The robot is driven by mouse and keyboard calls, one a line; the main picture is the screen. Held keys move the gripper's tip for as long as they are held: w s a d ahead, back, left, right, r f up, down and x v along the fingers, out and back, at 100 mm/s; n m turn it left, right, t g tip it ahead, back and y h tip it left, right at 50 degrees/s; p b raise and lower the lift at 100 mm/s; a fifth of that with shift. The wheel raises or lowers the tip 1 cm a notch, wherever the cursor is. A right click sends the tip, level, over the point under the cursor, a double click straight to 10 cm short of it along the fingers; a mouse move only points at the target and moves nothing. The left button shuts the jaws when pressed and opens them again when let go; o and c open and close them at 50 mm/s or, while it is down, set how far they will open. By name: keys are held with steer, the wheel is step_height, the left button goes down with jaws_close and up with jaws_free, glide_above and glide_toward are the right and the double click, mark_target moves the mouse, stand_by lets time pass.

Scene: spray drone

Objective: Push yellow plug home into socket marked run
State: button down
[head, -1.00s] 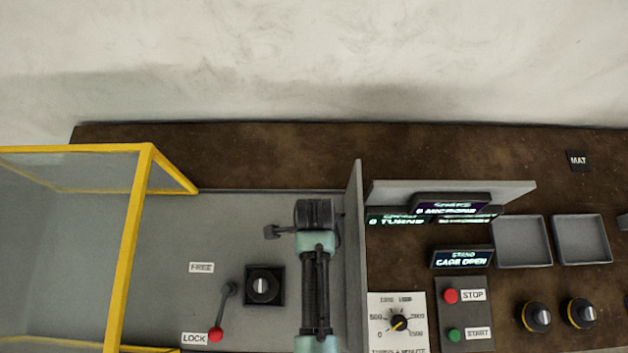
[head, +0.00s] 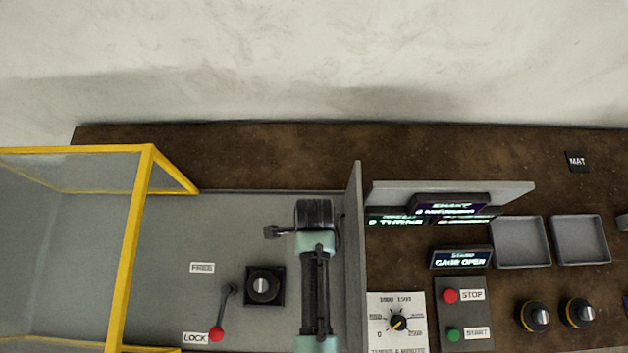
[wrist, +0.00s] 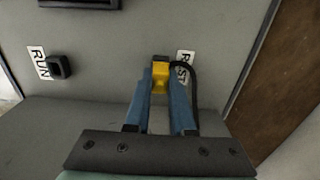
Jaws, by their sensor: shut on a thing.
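The yellow plug (wrist: 159,78) shows in the wrist view between the fingertips of my gripper (wrist: 160,82), which is shut on it. A black cable runs from the plug down along the right finger. The plug is at the grey panel beside the label REST (wrist: 184,68). Whether it sits in a socket there or stands just clear of it I cannot tell. The socket marked RUN (wrist: 60,67) is a black square block at the left, beside its RUN label (wrist: 39,62), and nothing is in it. In the head view my arm hides the plug and both sockets.
In the head view, a yellow-framed cage (head: 127,250) stands at the left. A lever with a red knob (head: 216,334) is at LOCK. A grey upright wall (head: 354,260) separates this bay from the dial, the STOP (head: 450,296) and START buttons and the trays (head: 519,266).

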steer(key=shift+r+p, duration=2.85)
steer(key=shift+p, duration=0.1)
